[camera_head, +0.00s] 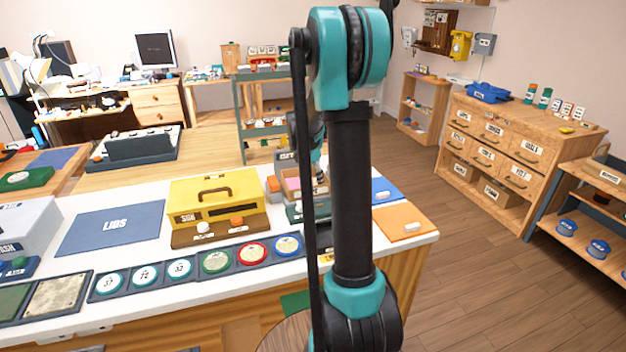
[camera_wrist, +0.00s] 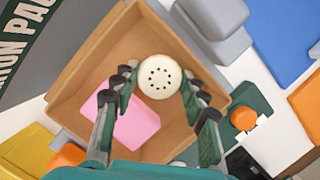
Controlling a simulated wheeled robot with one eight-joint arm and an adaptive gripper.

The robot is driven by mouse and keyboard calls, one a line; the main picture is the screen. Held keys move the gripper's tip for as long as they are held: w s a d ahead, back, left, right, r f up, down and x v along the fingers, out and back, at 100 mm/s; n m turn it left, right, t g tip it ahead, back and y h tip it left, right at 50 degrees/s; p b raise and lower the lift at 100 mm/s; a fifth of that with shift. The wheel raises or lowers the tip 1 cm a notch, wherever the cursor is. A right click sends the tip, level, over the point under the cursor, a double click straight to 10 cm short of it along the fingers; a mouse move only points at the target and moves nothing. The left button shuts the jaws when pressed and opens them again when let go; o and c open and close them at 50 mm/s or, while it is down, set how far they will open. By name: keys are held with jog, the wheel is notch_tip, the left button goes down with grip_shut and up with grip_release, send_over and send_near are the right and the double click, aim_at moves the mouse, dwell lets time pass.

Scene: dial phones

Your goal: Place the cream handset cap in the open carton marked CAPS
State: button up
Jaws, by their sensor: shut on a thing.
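The cream handset cap (camera_wrist: 159,77), round with a ring of small dark holes, sits between the fingertips of my gripper (camera_wrist: 158,88) in the wrist view. My gripper is shut on it. Behind the cap is an open brown carton (camera_wrist: 88,78) with a pink piece (camera_wrist: 121,120) inside. The cap overlaps the carton's opening near its upper right side; its height above the carton floor cannot be told. No CAPS marking is readable on it. In the head view my arm hides the cap and most of the carton; the pink piece (camera_head: 292,184) shows beside the arm.
A yellow case (camera_head: 217,193) stands left of the carton. A row of round dials (camera_head: 215,261) lies along the white counter's front. Blue (camera_head: 385,191) and orange (camera_head: 404,222) mats lie to the right. Grey blocks (camera_wrist: 208,20) sit close beside the carton.

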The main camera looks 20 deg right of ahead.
jog(key=shift+f, duration=0.1)
jog(key=o, duration=0.7)
jog(key=v, duration=1.2)
jog(key=shift+a, duration=0.1)
